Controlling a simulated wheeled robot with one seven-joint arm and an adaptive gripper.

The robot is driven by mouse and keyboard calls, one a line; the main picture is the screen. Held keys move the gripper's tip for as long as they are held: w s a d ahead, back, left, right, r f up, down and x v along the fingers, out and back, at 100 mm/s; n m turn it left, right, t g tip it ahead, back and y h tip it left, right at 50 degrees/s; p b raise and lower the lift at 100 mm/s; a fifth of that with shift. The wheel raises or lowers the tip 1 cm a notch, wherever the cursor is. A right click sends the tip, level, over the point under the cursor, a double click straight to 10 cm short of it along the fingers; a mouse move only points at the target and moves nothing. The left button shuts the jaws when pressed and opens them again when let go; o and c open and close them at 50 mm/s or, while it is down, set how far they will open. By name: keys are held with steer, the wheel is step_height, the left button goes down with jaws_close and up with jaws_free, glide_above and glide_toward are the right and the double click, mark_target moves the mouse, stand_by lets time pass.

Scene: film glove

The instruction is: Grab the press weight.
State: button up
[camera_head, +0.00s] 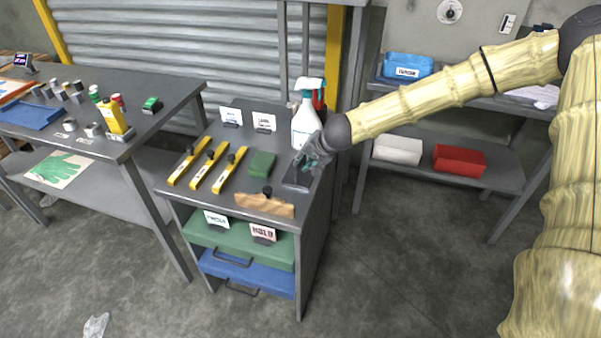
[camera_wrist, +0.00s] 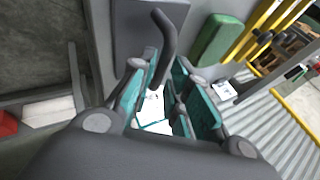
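The likely press weight is a dark grey slab (camera_head: 297,178) with a dark bar handle, at the right edge of the small cabinet top. In the wrist view the slab (camera_wrist: 130,35) is at the top, and its handle (camera_wrist: 166,45) reaches down to the space between my fingers. My gripper (camera_head: 310,160) is right over the slab, its teal fingers (camera_wrist: 160,98) apart. I cannot tell whether a finger touches the handle. A white spray bottle (camera_head: 305,128) stands just behind my gripper; a white surface shows between the fingers in the wrist view. My gripper hides part of the slab.
On the cabinet top are a green block (camera_head: 262,164), several yellow bars (camera_head: 210,163), a brown piece (camera_head: 265,203) and two label cards (camera_head: 264,122). A shelf with a blue bin (camera_head: 408,66) and a red box (camera_head: 460,160) stands to the right. A workbench (camera_head: 160,95) is left.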

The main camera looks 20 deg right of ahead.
mark_target(301, 163)
steer(key=shift+x, duration=1.85)
jaws_close()
